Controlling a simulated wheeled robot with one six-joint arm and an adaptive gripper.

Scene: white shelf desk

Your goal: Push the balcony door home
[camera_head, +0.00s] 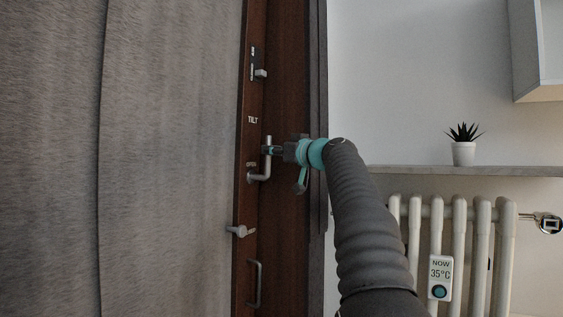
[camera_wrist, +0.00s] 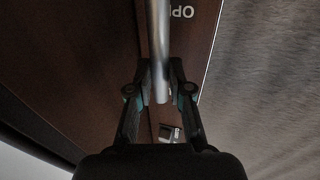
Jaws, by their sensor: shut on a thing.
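The balcony door (camera_head: 281,240) has a dark brown wooden edge and stands at the middle of the head view; I cannot tell whether a gap is left at its frame. Its silver L-shaped handle (camera_head: 265,174) has its grip pointing up. My gripper (camera_head: 269,150) comes from the right and is shut on the upper part of this grip. In the wrist view, the two fingers of my gripper (camera_wrist: 160,78) press on both sides of the handle bar (camera_wrist: 159,35). A TILT label (camera_head: 252,120) is above the handle, and an OPEN label is beside it, partly hidden.
A small latch (camera_head: 260,74) is above, a key-like lever (camera_head: 239,231) and a pull bar (camera_head: 257,284) below. A grey textured panel (camera_head: 170,160) fills the left. At right are a radiator (camera_head: 460,250), a shelf (camera_head: 510,171) and a potted plant (camera_head: 463,153).

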